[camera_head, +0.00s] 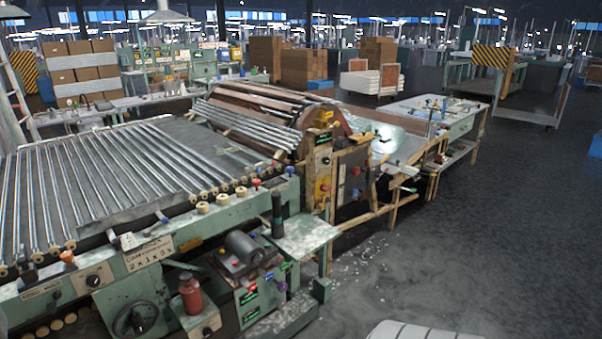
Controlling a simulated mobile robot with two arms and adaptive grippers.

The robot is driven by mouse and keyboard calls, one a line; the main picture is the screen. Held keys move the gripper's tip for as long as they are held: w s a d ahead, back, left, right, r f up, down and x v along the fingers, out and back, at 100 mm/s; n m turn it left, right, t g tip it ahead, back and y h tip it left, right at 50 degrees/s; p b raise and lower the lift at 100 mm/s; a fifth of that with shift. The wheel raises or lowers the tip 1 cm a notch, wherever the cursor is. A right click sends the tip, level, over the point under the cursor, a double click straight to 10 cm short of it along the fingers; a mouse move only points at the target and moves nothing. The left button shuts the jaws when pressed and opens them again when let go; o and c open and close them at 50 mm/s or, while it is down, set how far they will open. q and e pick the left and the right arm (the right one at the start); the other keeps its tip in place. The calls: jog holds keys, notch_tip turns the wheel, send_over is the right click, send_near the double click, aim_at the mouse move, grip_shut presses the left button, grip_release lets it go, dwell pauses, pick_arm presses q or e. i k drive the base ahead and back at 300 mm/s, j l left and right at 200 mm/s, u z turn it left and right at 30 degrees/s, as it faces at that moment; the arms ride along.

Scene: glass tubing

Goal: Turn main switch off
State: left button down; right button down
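No label that I can read marks the main switch, so I cannot tell which control it is. A dark rotary knob (93,280) sits on a plate on the front of the green machine at lower left. A yellow panel with a red control (324,187) stands on the machine's end post, and a dark box with a small red knob (355,170) is to its right. A small green-lit box (249,296) with controls is low on the machine's front. Switch positions are too small to read.
The long green machine (150,268) carries rows of glass tubes (100,180) and fills the left side. A small side table (303,235) juts from its near end. A workbench (455,122) stands farther back. Debris litters the floor (400,262); the right floor is open.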

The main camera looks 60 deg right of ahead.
aim_at(324, 187)
jog(key=l+z, duration=0.1)
jog(key=z, duration=1.95)
